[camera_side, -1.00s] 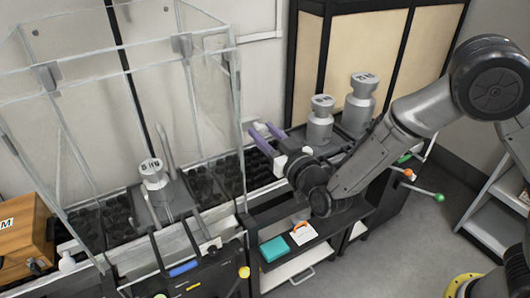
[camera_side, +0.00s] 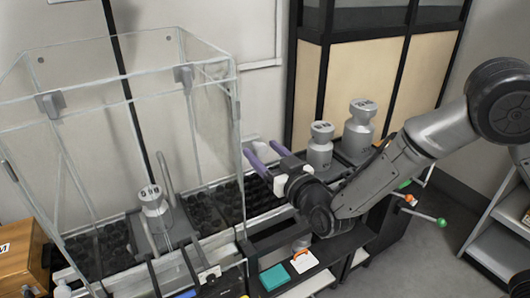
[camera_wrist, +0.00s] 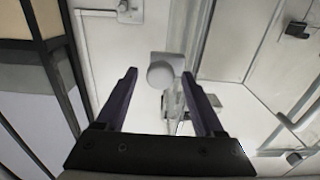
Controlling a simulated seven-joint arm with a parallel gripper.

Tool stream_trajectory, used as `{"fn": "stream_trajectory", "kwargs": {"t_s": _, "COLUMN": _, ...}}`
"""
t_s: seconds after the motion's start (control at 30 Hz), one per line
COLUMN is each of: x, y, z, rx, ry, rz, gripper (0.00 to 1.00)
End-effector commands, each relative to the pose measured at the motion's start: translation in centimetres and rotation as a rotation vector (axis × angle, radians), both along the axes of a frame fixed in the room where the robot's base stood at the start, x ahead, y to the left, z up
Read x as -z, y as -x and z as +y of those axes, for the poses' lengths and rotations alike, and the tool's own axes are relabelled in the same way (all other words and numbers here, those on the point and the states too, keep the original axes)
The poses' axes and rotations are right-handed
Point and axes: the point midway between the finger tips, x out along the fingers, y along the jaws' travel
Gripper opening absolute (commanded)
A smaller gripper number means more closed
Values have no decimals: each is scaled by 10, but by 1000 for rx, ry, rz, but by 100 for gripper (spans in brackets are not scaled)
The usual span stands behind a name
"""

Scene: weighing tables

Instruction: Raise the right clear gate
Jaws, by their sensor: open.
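The right clear gate (camera_side: 211,110) is the transparent right side of the tall clear enclosure on the left of the side view. In the wrist view its clear panel (camera_wrist: 186,40) runs upright just right of centre, seen nearly edge-on. A pale grey knob-like handle (camera_wrist: 165,70) sticks out by the panel, between my fingertips in the picture; I cannot tell whether they touch it. My gripper (camera_side: 261,150), with purple fingers, is open and empty just right of the enclosure. It also shows from behind in the wrist view (camera_wrist: 160,77).
Inside the enclosure a metal weight (camera_side: 153,208) stands on a platform. Two larger metal weights (camera_side: 320,146) (camera_side: 360,128) stand right of my gripper, close to my forearm. A teal box (camera_side: 274,277) lies on the lower shelf. A wooden box (camera_side: 20,255) is at the far left.

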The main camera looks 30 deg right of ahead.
Motion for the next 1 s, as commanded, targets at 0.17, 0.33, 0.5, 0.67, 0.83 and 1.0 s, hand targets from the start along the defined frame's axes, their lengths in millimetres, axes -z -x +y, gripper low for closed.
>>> {"fn": "stream_trajectory", "kwargs": {"t_s": 0.17, "x": 0, "y": 6, "z": 1, "rx": -2, "ry": 1, "rz": 1, "gripper": 70}}
{"fn": "stream_trajectory", "kwargs": {"t_s": 0.33, "x": 0, "y": 31, "z": 1, "rx": -4, "ry": 1, "rz": 0, "gripper": 70}}
{"fn": "stream_trajectory", "kwargs": {"t_s": 0.5, "x": 0, "y": 69, "z": 2, "rx": -6, "ry": 1, "rz": 1, "gripper": 70}}
{"fn": "stream_trajectory", "kwargs": {"t_s": 0.67, "x": 0, "y": 102, "z": 2, "rx": -6, "ry": 0, "rz": 0, "gripper": 70}}
{"fn": "stream_trajectory", "kwargs": {"t_s": 0.83, "x": 0, "y": 127, "z": 1, "rx": -3, "ry": -1, "rz": 1, "gripper": 70}}
{"fn": "stream_trajectory", "kwargs": {"t_s": 1.0, "x": 0, "y": 137, "z": 0, "rx": 0, "ry": 0, "rz": 0, "gripper": 70}}
